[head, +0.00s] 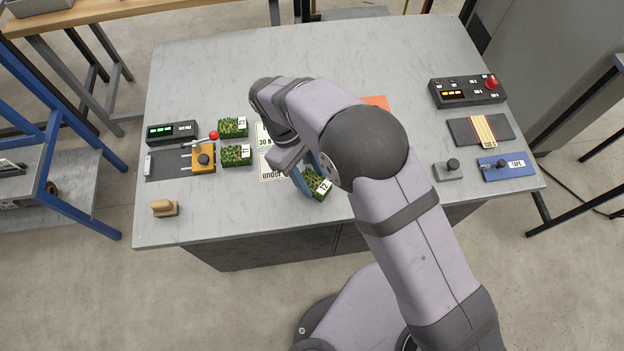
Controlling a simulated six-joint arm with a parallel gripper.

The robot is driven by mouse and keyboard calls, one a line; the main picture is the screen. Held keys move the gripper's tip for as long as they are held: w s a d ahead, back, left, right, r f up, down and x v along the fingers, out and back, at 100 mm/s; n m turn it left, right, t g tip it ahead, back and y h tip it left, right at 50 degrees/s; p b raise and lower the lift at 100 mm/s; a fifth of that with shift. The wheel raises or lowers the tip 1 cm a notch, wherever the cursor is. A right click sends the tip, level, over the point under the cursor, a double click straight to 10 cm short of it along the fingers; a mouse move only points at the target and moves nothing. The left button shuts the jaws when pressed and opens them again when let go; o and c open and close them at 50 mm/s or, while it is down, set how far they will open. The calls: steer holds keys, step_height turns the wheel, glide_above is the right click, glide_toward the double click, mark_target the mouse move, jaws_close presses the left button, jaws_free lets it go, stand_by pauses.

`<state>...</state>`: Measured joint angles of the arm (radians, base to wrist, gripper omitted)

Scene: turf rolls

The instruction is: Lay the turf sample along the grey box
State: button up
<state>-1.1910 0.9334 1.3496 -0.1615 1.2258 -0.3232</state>
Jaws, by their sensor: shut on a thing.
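My gripper (318,180) is low over the front middle of the table, its blue fingers shut on a green turf sample (314,179) with a white label that seems to read 12. My arm and fingers hide part of this sample, and I cannot tell whether it touches the table. Two other turf samples, one at the back (233,127) and one in front (237,155), lie to the left. A dark grey box with a green display (171,132) stands at the left, and another with a red button (467,91) at the right. I cannot tell which is the task's grey box.
White printed cards (272,166) lie left of my gripper. An orange item (376,102) is partly hidden by my arm.

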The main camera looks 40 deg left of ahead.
mark_target(312, 179)
step_height(312, 179, up, 9)
steer(key=shift+f+b, duration=0.1)
steer(key=shift+b, duration=0.9)
steer(key=w+a+r+n+t+y+p, duration=0.1)
steer(key=w+a+r+n+t, duration=0.1)
steer(key=w+a+n, duration=0.3)
steer(key=w+a+r+n+t+p, duration=0.1)
steer(key=w+r+n, duration=0.1)
steer(key=w+n, duration=0.35)
steer(key=shift+m, duration=0.95)
steer(key=shift+w+a+f+p, duration=0.1)
steer(key=shift+w+f+p, duration=0.3)
steer(key=shift+f, duration=1.35)
steer(key=shift+w+f+p, duration=0.25)
steer(key=shift+f+p, duration=0.15)
steer(key=shift+f, duration=1.3)
steer(key=shift+w+a+f+p, duration=0.1)
steer(key=shift+w+f+p, duration=0.3)
steer(key=shift+f, duration=1.35)
steer(key=shift+f, duration=0.2)
steer(key=o, duration=1.2)
steer(key=shift+s, duration=0.1)
steer(key=b+v, duration=0.2)
steer(key=v, duration=1)
steer(key=shift+r, duration=0.2)
